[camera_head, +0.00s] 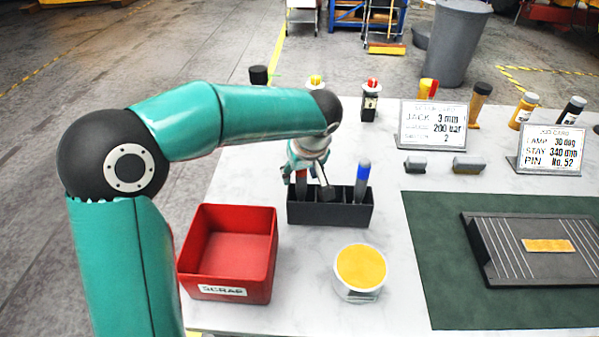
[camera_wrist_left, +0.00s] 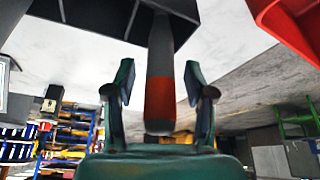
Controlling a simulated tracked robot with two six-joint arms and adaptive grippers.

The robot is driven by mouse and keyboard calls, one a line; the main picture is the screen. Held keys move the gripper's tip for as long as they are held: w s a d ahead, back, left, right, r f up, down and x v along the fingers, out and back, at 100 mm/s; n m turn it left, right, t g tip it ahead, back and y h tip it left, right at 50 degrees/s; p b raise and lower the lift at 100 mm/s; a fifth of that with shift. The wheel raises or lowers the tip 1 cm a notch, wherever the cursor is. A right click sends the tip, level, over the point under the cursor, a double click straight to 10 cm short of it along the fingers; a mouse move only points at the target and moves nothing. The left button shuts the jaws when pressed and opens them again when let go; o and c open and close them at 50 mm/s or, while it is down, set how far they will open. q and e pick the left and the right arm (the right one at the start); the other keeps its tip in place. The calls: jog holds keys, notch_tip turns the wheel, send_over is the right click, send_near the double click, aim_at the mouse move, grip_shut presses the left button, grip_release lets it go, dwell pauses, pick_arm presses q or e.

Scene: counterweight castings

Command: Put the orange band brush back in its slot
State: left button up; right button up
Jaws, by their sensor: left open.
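The orange band brush (camera_wrist_left: 160,85) is dark grey with an orange-red band, and stands between the fingers of my left gripper (camera_wrist_left: 160,92) in the left wrist view. The fingers are open, with a gap on each side of it. In the head view the brush (camera_head: 301,180) shows as a small orange-red piece over the left part of the black slotted rack (camera_head: 330,214). The left gripper (camera_head: 309,180) hides much of it there. The rack's edge also shows in the left wrist view (camera_wrist_left: 88,27). The brush's far end is hidden. My right gripper is not seen.
A blue-banded brush (camera_head: 362,180) stands upright at the rack's right end. A red scrap bin (camera_head: 227,270) and a round yellow-topped tub (camera_head: 360,271) are in front. A dark casting (camera_head: 500,270) lies on the green mat (camera_head: 430,290). Signs and bottles stand at the back.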

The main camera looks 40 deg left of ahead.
pick_arm(q)
jog(key=v, duration=1.2)
jog(key=shift+a+f, duration=0.1)
dwell(0.4)
